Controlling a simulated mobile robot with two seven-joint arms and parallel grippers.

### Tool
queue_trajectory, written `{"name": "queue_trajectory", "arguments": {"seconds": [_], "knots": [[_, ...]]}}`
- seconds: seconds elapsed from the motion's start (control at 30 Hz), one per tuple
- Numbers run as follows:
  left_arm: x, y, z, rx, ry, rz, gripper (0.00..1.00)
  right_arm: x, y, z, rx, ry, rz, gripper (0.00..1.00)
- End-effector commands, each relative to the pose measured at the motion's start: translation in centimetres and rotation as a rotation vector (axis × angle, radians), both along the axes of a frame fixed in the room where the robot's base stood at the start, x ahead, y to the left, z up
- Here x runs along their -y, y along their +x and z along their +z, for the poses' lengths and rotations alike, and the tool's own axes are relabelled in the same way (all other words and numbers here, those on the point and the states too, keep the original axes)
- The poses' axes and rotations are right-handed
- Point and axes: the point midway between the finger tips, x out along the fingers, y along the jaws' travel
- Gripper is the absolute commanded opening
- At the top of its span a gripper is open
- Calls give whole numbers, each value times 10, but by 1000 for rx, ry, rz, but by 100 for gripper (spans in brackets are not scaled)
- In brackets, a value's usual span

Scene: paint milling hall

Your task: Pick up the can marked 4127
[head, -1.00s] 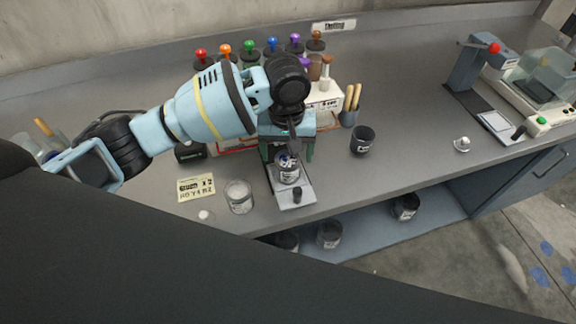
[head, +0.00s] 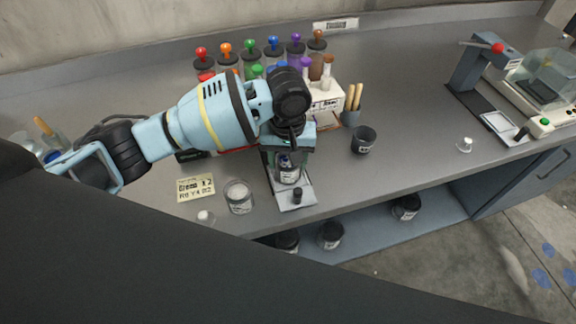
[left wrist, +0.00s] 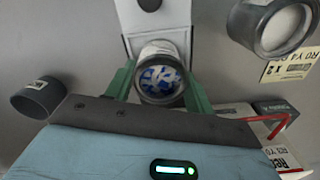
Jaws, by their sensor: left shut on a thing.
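My left gripper (head: 288,165) points down over a small metal can (head: 289,174) with a pale label, and its green fingers are shut on the can's sides. In the left wrist view the can (left wrist: 160,78) sits between the two fingertips (left wrist: 158,86), with blue and white swirled paint inside. The can is over a grey plate (head: 294,197) with a dark knob. I cannot tell whether it touches the plate, and its marking is not readable. Another can (head: 239,197) with whitish contents stands to the left. My right gripper is not in view.
A printed card (head: 196,188) lies left of the cans. A dark cup (head: 364,140) stands to the right. Colour-topped jars (head: 250,62) line the back. More cans (head: 331,235) stand on the lower shelf. The bench right of the dark cup is mostly clear.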

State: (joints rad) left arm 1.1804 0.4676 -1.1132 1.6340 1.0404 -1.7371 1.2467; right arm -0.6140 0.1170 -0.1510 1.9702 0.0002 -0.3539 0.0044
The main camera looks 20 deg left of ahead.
Motion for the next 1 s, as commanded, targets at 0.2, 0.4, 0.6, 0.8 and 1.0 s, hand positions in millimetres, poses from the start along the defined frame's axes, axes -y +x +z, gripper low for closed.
{"name": "queue_trajectory", "arguments": {"seconds": [0.2, 0.4, 0.6, 0.8, 1.0], "knots": [[1, 0, 2, 1, -2, 0, 26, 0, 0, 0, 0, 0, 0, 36], [3, -3, 17, 3, -2, 0, 26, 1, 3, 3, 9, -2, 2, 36], [3, -2, 48, 5, -3, 0, 26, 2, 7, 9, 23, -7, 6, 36], [9, -12, 73, 1, -3, -6, 26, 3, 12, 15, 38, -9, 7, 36], [35, -51, 74, 3, -4, -8, 26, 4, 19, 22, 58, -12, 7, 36]]}}
